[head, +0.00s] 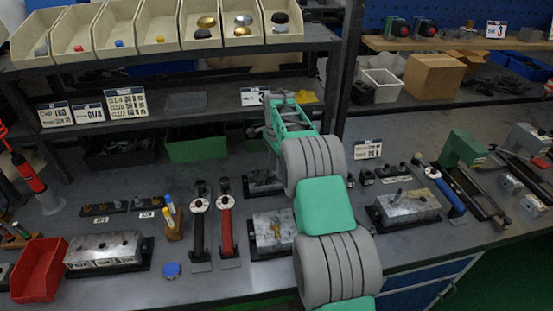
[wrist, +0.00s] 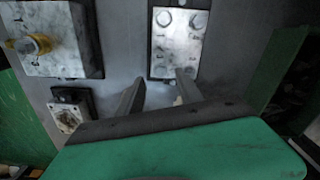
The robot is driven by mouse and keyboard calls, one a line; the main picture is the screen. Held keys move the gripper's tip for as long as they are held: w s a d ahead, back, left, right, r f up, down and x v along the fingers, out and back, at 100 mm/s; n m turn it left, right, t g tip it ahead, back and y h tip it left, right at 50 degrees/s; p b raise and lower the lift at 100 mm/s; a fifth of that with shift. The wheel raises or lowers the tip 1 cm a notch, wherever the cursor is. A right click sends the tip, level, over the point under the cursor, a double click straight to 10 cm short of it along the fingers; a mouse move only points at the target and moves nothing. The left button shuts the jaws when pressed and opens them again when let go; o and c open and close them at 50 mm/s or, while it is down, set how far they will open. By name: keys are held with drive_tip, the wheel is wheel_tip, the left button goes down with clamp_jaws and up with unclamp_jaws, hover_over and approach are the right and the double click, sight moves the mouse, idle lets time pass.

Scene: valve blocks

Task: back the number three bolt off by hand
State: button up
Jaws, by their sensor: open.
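In the wrist view a pale metal block (wrist: 180,42) with several bolts stands beyond my fingertips. Two hex bolt heads (wrist: 180,18) show clearly near its top edge; the marks on its face are too small to read, so I cannot tell which bolt is number three. My gripper (wrist: 158,86) is open, its two dark fingers apart with nothing between them, pointing at the block's near edge. In the head view my arm's links hide the fingertips, and a partly hidden metal block (head: 262,184) lies just left of the arm.
Another metal block with a brass fitting (wrist: 38,44) stands left in the wrist view, above a small dark-framed plate (wrist: 70,112). In the head view, a red-handled tool (head: 225,228), a red bin (head: 38,270) and a right-hand block (head: 408,207) are on the bench.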

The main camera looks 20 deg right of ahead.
sight(276, 179)
wheel_tip(276, 179, down, 4)
drive_tip(key=shift+f+p, duration=0.1)
drive_tip(key=shift+p, duration=0.2)
drive_tip(key=shift+c, duration=0.4)
clamp_jaws()
